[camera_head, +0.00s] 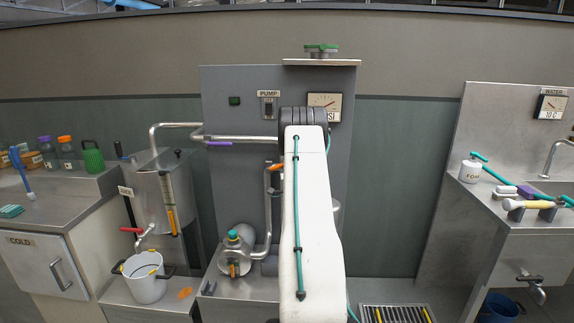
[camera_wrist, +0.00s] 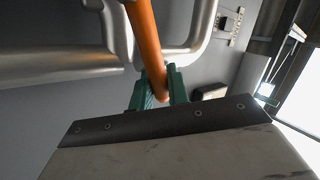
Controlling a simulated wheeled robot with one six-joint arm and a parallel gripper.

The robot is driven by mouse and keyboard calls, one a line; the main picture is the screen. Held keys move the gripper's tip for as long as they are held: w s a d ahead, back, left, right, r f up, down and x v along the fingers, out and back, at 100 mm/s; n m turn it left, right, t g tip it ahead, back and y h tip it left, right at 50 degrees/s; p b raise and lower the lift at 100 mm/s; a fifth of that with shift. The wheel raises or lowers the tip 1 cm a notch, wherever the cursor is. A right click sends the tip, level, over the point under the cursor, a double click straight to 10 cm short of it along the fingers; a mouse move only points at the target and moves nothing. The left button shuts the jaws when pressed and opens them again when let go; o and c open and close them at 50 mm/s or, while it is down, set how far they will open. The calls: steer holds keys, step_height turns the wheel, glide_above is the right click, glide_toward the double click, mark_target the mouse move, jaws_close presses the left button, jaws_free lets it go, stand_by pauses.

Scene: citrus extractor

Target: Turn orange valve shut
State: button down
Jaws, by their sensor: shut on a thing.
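The orange valve (camera_wrist: 147,40) shows in the wrist view as a long orange lever that runs down from the top edge, in front of metal pipes. My gripper (camera_wrist: 160,86) has its two green fingers closed on the lower end of this lever, one on each side. In the head view a small piece of the orange valve (camera_head: 274,167) shows at the left edge of my white arm, by the upright metal pipe. My arm hides my gripper in that view.
Metal pipes (camera_head: 268,208) run close to the lever. A purple-handled valve (camera_head: 219,144) sits on the upper left pipe. A pump with a teal cap (camera_head: 234,236) stands below. A steel tank (camera_head: 152,190) and white bucket (camera_head: 146,284) stand left.

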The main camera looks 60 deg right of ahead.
steer(key=shift+w+a+f, duration=0.2)
steer(key=c, duration=1.4)
jaws_free()
steer(key=shift+w+a, duration=0.1)
steer(key=shift+r, duration=0.1)
steer(key=v, duration=0.7)
steer(key=shift+s+f, duration=0.3)
steer(key=shift+s, duration=0.05)
steer(key=shift+a, duration=0.1)
steer(key=shift+c, duration=0.4)
